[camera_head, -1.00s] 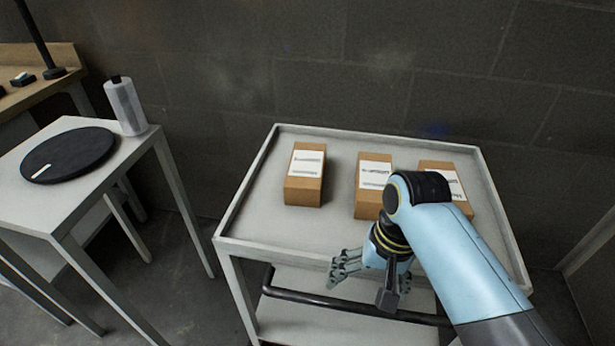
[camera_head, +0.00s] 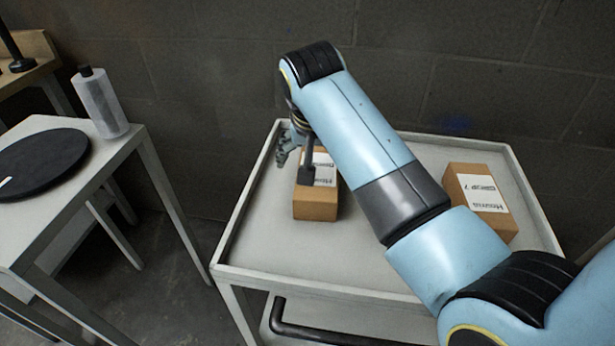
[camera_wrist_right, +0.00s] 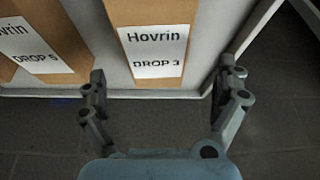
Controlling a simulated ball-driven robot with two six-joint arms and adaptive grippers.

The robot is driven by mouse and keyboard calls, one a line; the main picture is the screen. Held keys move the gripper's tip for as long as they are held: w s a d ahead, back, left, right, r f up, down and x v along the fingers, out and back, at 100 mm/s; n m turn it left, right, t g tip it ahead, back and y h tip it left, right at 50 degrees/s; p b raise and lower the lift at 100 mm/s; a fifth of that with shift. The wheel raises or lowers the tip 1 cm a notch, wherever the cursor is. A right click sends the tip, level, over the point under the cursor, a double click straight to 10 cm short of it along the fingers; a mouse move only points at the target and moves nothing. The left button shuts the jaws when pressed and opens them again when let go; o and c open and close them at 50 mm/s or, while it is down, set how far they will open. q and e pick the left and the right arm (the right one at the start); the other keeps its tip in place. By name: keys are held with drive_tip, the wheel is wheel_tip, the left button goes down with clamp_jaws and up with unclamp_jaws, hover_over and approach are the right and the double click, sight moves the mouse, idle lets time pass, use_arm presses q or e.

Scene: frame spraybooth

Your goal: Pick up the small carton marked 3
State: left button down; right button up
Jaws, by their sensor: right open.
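The small carton marked 3 is the brown box at the left of the tray cart (camera_head: 316,205), with its white label partly covered by my gripper. In the right wrist view the carton (camera_wrist_right: 154,80) shows a label reading "Hovrin DROP 3". My right gripper (camera_head: 293,165) is over the far left part of this carton. In the wrist view the gripper (camera_wrist_right: 165,78) is open and empty, its fingers spread on either side of the carton's near end, apart from it. My left gripper is not in view.
The "DROP 5" carton (camera_wrist_right: 45,50) stands beside it; my right arm hides it in the head view. A third carton (camera_head: 480,200) sits at the right of the raised-rim tray cart (camera_head: 250,250). A side table (camera_head: 90,185) with a black disc and bottle stands left. A block wall is behind.

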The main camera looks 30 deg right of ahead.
sight(318, 170)
drive_tip(key=x, duration=0.2)
drive_tip(key=b+x, duration=0.1)
drive_tip(key=x, duration=0.4)
drive_tip(key=shift+s+d+f, duration=0.2)
drive_tip(key=shift+d+f, duration=0.05)
drive_tip(key=c, duration=1.4)
